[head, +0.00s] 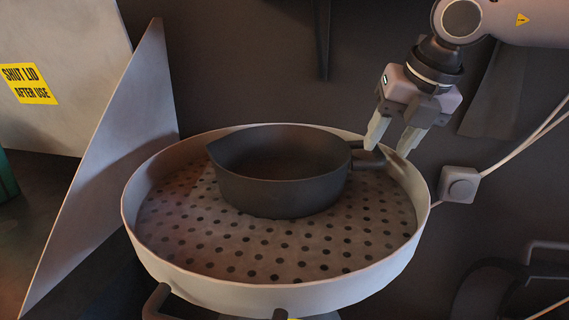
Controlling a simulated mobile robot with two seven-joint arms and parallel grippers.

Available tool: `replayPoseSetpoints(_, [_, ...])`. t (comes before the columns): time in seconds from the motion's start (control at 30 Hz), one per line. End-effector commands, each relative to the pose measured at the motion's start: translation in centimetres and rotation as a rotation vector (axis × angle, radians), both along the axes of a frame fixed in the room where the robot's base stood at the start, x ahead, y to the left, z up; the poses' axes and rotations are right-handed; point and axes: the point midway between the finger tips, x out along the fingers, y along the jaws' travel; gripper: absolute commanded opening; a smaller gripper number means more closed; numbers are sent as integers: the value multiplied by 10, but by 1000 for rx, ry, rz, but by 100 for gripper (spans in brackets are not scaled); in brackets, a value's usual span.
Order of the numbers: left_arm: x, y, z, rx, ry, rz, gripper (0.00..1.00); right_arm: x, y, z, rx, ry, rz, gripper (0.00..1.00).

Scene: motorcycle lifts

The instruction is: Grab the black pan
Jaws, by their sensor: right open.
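The black pan (280,190) sits upright on the perforated floor of a round, light-coloured basin. It has a pouring lip on its left and a short handle (368,159) on its right, pointing right. My right gripper (388,144) comes in from the upper right with its fingers pointing down. Its jaws are open, with the two fingertips apart at the pan's handle. The handle's end shows between and just below the fingertips. I cannot tell whether they touch it. My left gripper is not in view.
The basin's raised rim (270,293) surrounds the pan. A slanted grey panel (115,165) stands close on the left, with a yellow "SHUT LID AFTER USE" sign (28,84) behind it. A wall box (459,185) with cables is right of the basin. The perforated floor in front is bare.

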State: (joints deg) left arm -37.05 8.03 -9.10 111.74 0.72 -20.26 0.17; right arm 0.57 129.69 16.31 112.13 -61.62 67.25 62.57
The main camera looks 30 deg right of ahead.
Motion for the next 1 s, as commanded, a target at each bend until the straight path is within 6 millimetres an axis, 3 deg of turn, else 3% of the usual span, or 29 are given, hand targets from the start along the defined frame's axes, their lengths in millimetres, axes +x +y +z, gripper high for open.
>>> replayPoseSetpoints(0.5, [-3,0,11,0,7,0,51,26,-3,-53,2,3,0,46])
replayPoseSetpoints(0.8, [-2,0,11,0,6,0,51,28,-3,-57,4,0,1,46])
replayPoseSetpoints(0.83, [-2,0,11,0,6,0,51,28,-3,-57,4,0,1,43])
replayPoseSetpoints(0.97, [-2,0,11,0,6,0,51,28,-3,-57,4,0,1,1])
replayPoseSetpoints(1.0, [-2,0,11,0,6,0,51,28,-3,-57,4,0,1,0])
